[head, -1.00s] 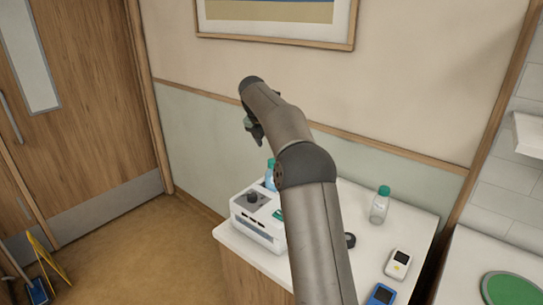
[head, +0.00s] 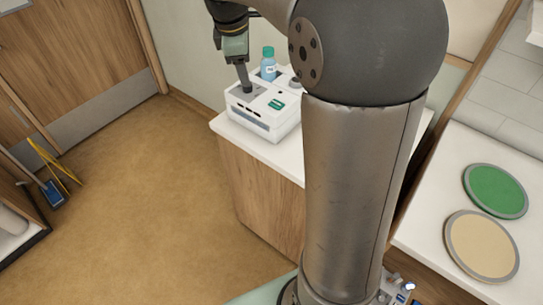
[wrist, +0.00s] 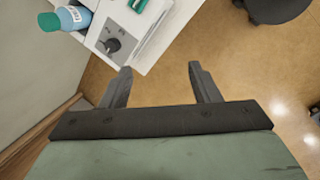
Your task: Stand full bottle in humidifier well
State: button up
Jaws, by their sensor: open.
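The humidifier unit (head: 262,122) is a white box with a green part on top, standing on the bedside cabinet. A blue bottle (head: 268,68) with a teal cap and white label stands upright at the unit's back; I cannot tell whether it is in a well or behind the unit. In the wrist view the blue bottle (wrist: 70,18) shows at the top left, next to the unit's dark knob (wrist: 112,45). My gripper (wrist: 160,70) is open and empty, with nothing between its fingers. In the head view my gripper (head: 244,80) is near the unit's left side, in front of the bottle.
My arm hides most of the cabinet top (head: 226,126). A green disc (head: 496,190) and a tan disc (head: 481,245) lie on the right counter. A yellow floor sign (head: 55,165) stands at the left. The floor between is clear.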

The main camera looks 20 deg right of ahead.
jog(key=s+a+f+m, duration=0.1)
jog(key=s+f+m, duration=0.3)
jog(key=s, duration=0.4)
jog(key=s+a+f+m+y, duration=0.1)
jog(key=s+f+m, duration=0.3)
jog(key=s, duration=0.5)
jog(key=s+a+f+m+y, duration=0.1)
jog(key=s+a+f+m, duration=0.2)
jog(key=s, duration=0.6)
jog(key=f+m, duration=0.1)
jog(key=m, duration=0.1)
jog(key=shift+s+m+g, duration=0.2)
jog(key=shift+m+g, duration=0.2)
